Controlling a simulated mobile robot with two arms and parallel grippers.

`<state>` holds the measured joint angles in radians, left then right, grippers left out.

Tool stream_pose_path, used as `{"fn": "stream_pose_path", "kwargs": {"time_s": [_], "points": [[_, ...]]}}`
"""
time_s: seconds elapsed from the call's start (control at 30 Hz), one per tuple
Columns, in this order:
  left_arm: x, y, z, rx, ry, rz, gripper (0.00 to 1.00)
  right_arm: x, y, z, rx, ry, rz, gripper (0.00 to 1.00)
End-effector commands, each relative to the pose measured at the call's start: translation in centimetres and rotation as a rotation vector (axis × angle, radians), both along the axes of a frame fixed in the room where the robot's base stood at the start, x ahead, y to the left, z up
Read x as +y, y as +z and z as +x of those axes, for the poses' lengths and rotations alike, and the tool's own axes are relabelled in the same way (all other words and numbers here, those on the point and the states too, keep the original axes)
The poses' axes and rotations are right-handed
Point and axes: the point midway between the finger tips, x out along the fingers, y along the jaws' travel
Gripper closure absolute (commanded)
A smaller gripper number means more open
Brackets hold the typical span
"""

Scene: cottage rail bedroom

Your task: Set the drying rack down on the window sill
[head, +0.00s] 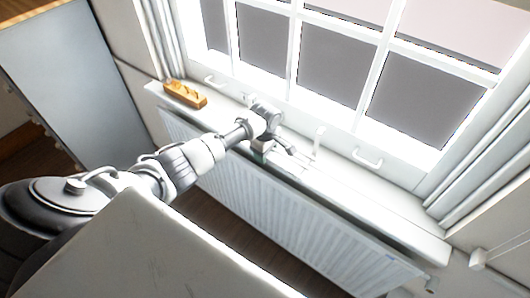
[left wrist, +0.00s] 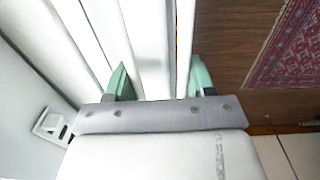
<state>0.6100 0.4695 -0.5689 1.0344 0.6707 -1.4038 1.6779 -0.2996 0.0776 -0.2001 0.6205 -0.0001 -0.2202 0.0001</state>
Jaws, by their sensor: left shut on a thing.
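The white window sill (head: 400,209) runs below the window, above a radiator. My left arm reaches to it from the lower left, and my left gripper (head: 274,152) is at the sill's front edge, near its middle. In the left wrist view its green fingertips (left wrist: 158,82) stand apart on either side of a pale slatted thing, which I take to be the drying rack (left wrist: 152,50). In the head view the rack is hard to separate from the white sill, so I cannot tell whether it touches it. My right gripper is not in view.
An orange-brown wooden thing (head: 186,94) lies on the sill's left end. The ribbed radiator (head: 300,212) hangs below. The sill looks clear toward its right end. Window handles (head: 367,160) project above it. A red rug (left wrist: 290,45) lies on the wooden floor.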

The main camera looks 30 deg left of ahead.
Motion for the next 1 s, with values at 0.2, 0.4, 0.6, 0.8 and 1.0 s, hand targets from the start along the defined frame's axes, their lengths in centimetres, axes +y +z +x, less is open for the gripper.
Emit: {"fn": "stream_pose_path", "kwargs": {"time_s": [0.2,0.4,0.6,0.8,1.0], "points": [[0.0,0.1,0.0,-0.001,0.0,0.0,0.32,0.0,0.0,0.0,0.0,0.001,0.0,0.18],[0.0,0.0,0.0,-0.001,0.0,0.0,0.16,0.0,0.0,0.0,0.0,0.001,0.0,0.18],[0.0,0.1,0.0,0.001,0.0,0.0,0.16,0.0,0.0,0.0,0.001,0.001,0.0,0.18],[0.0,2.3,0.0,-0.003,-0.002,0.0,0.16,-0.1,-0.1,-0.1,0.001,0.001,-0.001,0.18],[0.0,6.4,-0.1,-0.005,-0.002,0.0,0.16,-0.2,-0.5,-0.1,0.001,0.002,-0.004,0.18]]}}
